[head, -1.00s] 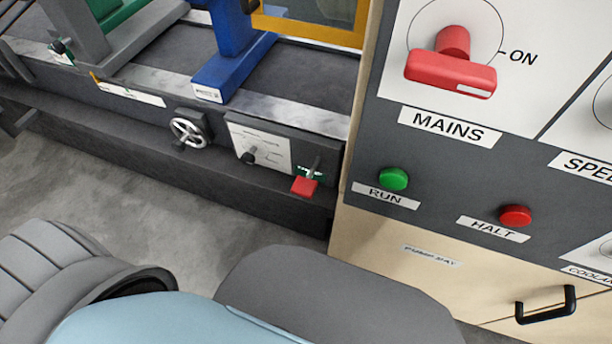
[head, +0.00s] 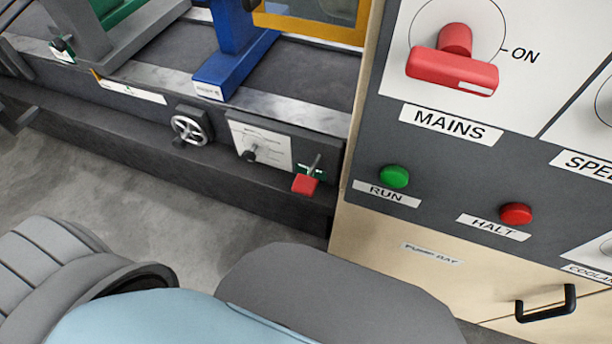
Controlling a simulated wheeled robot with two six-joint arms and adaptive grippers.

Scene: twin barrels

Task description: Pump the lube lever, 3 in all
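A small lever with a red grip (head: 305,184) sticks out from the front of the machine bed, just left of the beige and grey cabinet. A small green label is behind its thin metal shaft; its text is too small to read. I take this to be the lube lever, but cannot confirm it by name. The red grip hangs low, beneath the label. Neither of my grippers is in view. Parts of my own body fill the bottom edge, well below the lever in the picture, and nothing touches it.
A handwheel (head: 190,129) and a white plate with a black knob (head: 251,155) sit left of the lever. The cabinet has a red MAINS handle (head: 453,71), green RUN button (head: 394,176), red HALT button (head: 515,214) and black door handle (head: 546,304). Grey floor is clear in front.

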